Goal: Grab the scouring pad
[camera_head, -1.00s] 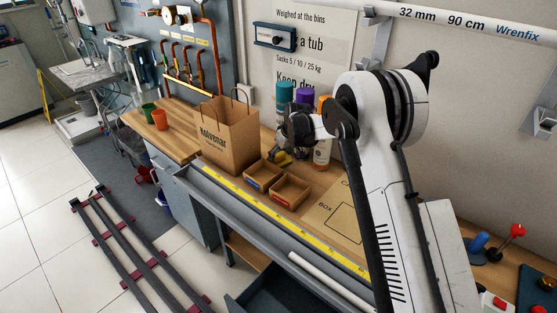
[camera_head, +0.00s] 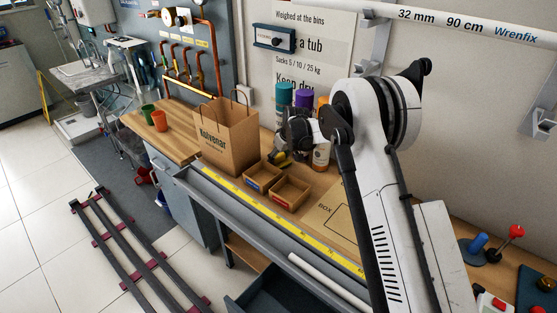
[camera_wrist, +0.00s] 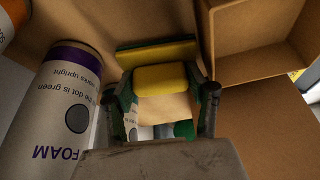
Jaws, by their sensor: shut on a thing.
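In the wrist view, my gripper (camera_wrist: 160,82) is shut on a yellow scouring pad (camera_wrist: 160,77), with one finger at its left and one at its right. A second yellow piece with a green layer (camera_wrist: 157,54) shows just beyond the held one; whether they touch is unclear. In the head view, my gripper (camera_head: 284,153) points down at the bench between the cans and the small cardboard bins. A bit of yellow (camera_head: 281,158) shows at its fingertips; the rest is hidden or too small to tell.
A foam can (camera_wrist: 58,115) stands close on the gripper's left in the wrist view. Cardboard bins (camera_head: 291,190) sit in front of it in the head view. A paper bag (camera_head: 227,140) stands to the left, a flat box (camera_head: 335,215) lies to the right. Cans (camera_head: 322,155) stand behind.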

